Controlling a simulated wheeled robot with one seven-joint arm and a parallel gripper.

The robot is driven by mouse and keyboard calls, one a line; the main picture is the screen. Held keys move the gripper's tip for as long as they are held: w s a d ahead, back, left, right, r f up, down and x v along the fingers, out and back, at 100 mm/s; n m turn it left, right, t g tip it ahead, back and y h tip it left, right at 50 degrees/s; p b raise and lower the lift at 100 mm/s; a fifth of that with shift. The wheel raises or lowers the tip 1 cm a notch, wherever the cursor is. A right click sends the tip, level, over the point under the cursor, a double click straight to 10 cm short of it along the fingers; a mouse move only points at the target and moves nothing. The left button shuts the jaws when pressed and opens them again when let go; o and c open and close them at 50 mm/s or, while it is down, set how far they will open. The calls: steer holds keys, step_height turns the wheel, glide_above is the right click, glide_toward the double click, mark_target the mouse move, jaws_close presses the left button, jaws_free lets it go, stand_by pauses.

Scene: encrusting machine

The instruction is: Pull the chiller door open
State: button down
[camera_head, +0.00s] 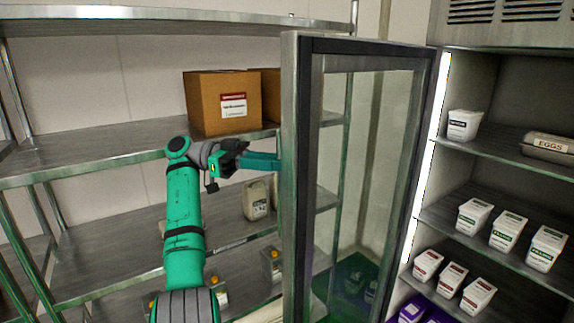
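The chiller door (298,200), a glass pane in a metal and dark frame, stands wide open. It is swung out to the left of the chiller (480,72), with its hinge side by the lit edge of the opening. My gripper (268,162) is at the left side of the door's free edge, about halfway up. Its teal fingers reach to the door frame, and their tips are at or behind that edge. The handle is not visible, and I cannot tell whether the fingers are closed on it.
Inside the chiller are white tubs (474,215), an egg carton (546,146) and purple packs (412,308).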

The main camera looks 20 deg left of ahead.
steer(key=shift+w+r, duration=0.1)
steer(key=shift+r, duration=0.05)
steer(key=c, duration=1.8)
jaws_free()
steer(key=shift+c, duration=0.2)
steer(key=shift+o, duration=0.6)
steer(key=shift+w, duration=0.1)
